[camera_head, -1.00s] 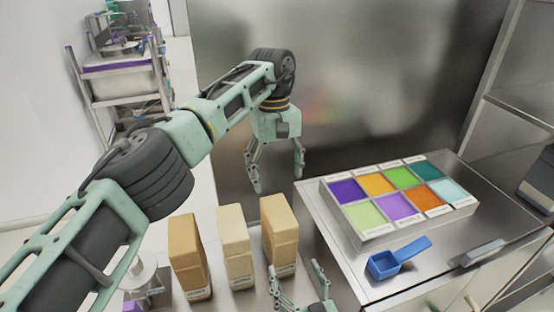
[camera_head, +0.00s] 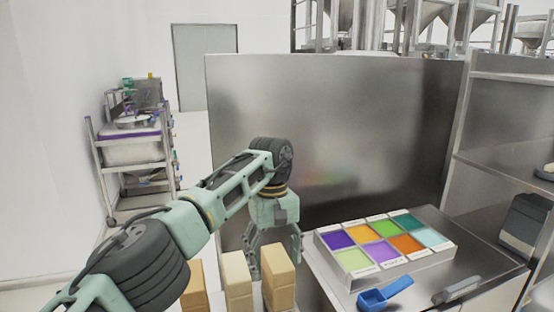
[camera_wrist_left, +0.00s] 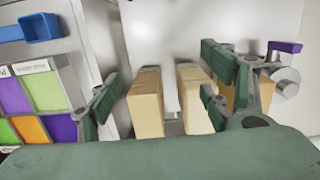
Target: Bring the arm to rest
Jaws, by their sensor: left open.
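My left gripper (camera_head: 272,240) hangs from the green and dark arm that comes in from the left in the head view, pointing down. My right gripper shows in neither view now.
Tan boxes (camera_head: 237,280) stand in a row at the bottom. A tray of coloured compartments (camera_head: 404,270) and a blue scoop (camera_head: 384,296) lie on the steel counter at right. A steel panel (camera_head: 330,120) stands behind; a cart (camera_head: 134,150) stands at left.

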